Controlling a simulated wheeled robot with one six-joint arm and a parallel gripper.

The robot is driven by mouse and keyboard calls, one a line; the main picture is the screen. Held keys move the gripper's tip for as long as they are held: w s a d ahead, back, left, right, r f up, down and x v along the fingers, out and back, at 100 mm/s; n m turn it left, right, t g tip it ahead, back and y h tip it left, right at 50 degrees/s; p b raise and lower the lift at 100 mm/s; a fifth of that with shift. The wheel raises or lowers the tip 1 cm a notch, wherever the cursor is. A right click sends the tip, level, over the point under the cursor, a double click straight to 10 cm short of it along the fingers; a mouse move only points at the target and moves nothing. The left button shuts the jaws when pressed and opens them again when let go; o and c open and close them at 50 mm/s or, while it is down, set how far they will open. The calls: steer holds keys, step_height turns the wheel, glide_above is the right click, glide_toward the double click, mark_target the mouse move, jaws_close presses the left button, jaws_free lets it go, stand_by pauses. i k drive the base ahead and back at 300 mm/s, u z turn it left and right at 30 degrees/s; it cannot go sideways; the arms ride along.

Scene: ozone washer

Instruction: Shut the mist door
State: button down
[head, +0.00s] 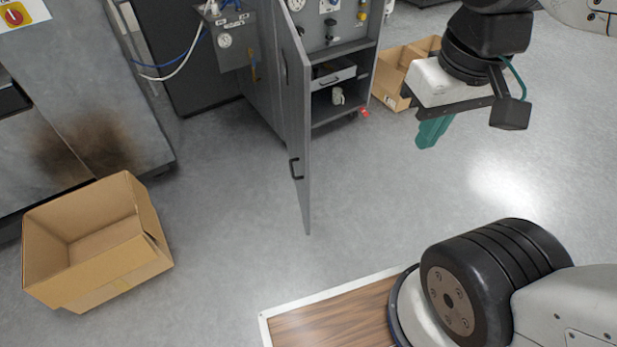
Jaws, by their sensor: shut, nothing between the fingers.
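The mist door (297,130) is a tall grey panel on the grey cabinet at the upper middle of the head view. It stands wide open, swung out toward me, seen nearly edge-on. My gripper (431,132) has green fingers pointing down, shut and empty. It is in the air to the right of the door in the picture, clear of it. The cabinet interior (335,85) shows gauges, a drawer and a small white item on a lower shelf.
An open cardboard box (100,270) stands on the floor at left, below a scorched grey machine (70,110). Another cardboard box (395,75) is right of the cabinet. A gauge panel (228,40) with hoses is left of the cabinet. Floor between door and gripper is clear.

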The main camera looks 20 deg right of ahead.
mark_target(294, 64)
steer(key=z, duration=0.55)
steer(key=k, duration=0.1)
steer(key=u, duration=1.3)
steer(key=i, duration=0.7)
steer(key=z, duration=0.3)
